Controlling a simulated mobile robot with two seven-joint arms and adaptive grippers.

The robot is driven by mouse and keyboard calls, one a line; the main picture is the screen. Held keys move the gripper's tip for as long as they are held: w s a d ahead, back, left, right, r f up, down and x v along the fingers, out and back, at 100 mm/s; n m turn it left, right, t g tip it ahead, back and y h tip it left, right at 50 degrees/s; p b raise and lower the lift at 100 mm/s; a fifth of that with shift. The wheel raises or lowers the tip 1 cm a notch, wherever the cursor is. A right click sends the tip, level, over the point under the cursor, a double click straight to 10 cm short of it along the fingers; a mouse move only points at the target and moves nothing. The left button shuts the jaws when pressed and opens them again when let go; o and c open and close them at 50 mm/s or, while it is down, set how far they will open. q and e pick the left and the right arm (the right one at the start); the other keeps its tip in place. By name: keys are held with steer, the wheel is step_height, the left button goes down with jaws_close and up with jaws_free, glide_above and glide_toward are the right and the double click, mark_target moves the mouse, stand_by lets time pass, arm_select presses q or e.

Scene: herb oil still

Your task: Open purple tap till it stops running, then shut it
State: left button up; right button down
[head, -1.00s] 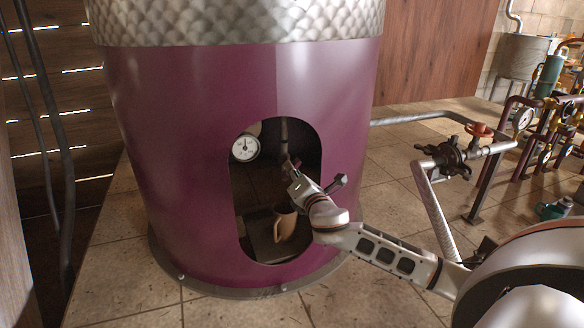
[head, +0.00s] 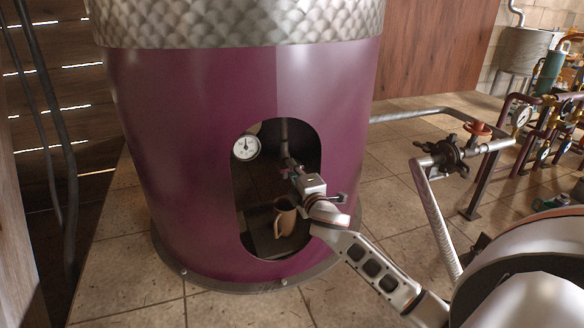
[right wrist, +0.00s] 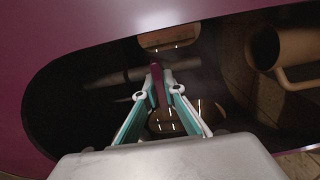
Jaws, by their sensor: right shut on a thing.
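The purple still body (head: 185,160) has an oval opening in its front. Inside, a pipe (head: 284,132) comes down to the tap. My right gripper (head: 294,168) reaches into the opening from the right. In the right wrist view its fingers (right wrist: 158,92) are shut on the purple tap handle (right wrist: 157,84), a narrow lever between the fingertips. A tan mug (head: 285,218) stands below on the floor of the opening; it also shows in the right wrist view (right wrist: 292,50). I cannot make out any stream from the tap. My left gripper is not in view.
A round white gauge (head: 245,147) sits at the left of the opening, whose edges are close around my right wrist. To the right stand a dark valve (head: 447,154) on a pipe and more pipework with gauges.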

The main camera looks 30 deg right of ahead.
steer(key=shift+f+m, duration=0.1)
steer(key=shift+m, duration=0.2)
steer(key=c, duration=2.1)
jaws_free()
steer(key=shift+c, duration=0.2)
steer(key=shift+s, duration=0.1)
steer(key=v, duration=1.1)
steer(key=shift+s+a, duration=0.2)
steer(key=shift+s, duration=0.2)
